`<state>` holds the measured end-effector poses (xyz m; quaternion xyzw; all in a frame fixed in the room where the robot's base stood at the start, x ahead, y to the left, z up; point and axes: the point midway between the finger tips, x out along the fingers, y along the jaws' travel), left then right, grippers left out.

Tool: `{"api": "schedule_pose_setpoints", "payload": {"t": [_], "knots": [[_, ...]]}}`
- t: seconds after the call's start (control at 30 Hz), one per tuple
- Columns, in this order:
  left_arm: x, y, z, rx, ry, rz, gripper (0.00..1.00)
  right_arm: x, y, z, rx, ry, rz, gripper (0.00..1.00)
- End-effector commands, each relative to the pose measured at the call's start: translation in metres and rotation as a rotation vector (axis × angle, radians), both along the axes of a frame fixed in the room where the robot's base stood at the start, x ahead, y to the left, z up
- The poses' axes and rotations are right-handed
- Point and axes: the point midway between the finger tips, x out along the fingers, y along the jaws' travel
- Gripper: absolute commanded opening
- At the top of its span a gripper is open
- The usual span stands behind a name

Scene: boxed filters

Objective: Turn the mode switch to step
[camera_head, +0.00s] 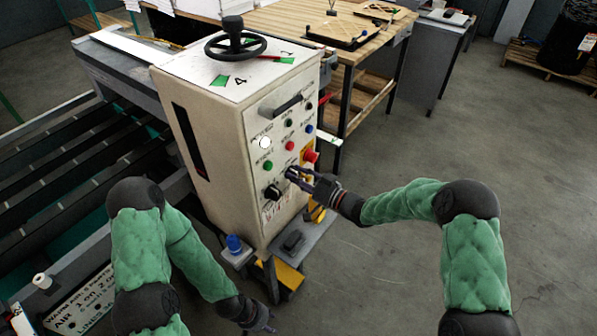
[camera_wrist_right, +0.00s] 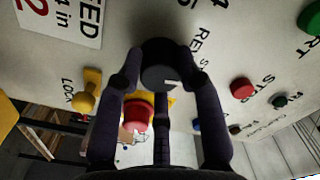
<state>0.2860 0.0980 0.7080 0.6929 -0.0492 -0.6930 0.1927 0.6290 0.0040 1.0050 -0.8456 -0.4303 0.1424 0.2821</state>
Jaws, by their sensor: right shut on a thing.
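The control panel (camera_head: 265,140) is the upright face of a white machine cabinet, with several buttons and switches. In the right wrist view a black knob (camera_wrist_right: 160,62) sits between the fingers of my right gripper (camera_wrist_right: 158,80), which are shut around it. Printed letters beside it read "REV" and what looks like "S", partly cut off. In the head view my right gripper (camera_head: 295,178) touches the panel's lower right and hides that knob. Another black knob (camera_head: 272,192) shows to its left. My left gripper (camera_head: 262,320) hangs low in front of the cabinet; its fingers are too small to judge.
A red emergency button (camera_head: 310,156) on a yellow plate is just above my right gripper. A yellow switch (camera_wrist_right: 88,90) marked "LOCK" is close by. A black handwheel (camera_head: 235,42) tops the cabinet. The floor at right (camera_head: 400,160) is clear.

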Motion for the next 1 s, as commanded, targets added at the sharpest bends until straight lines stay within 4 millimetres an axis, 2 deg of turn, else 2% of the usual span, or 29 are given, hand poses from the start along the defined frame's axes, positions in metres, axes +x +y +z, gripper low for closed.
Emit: {"api": "schedule_pose_setpoints", "payload": {"t": [0.3, 0.83, 0.87, 0.9, 0.93, 1.0], "knots": [[-0.0001, -0.0001, 0.0118, 0.0, 0.0, 0.0, 0.4, -0.0039, 0.0029, -0.0055, 0.067, 0.109, 0.007, 0.04], [-0.0001, -0.0001, 0.0128, 0.0, 0.0, 0.0, 0.4, -0.0047, 0.0036, -0.0073, 0.079, 0.129, 0.008, 0.04], [-0.0001, -0.0001, 0.0128, 0.0, 0.0, 0.0, 0.4, -0.0048, 0.0035, -0.0073, 0.079, 0.129, 0.008, 0.45], [-0.0001, -0.0001, 0.0128, 0.0, 0.0, 0.0, 0.4, -0.0047, 0.0036, -0.0071, 0.079, 0.129, 0.008, 0.56], [-0.0001, -0.0001, 0.0128, 0.0, 0.0, 0.0, 0.4, -0.0045, 0.0034, -0.0067, 0.079, 0.128, 0.007, 0.6], [-0.0001, 0.0, 0.0129, 0.0, 0.0, 0.0, 0.4, -0.0037, 0.0028, -0.0054, 0.08, 0.125, 0.006, 0.6]]}}
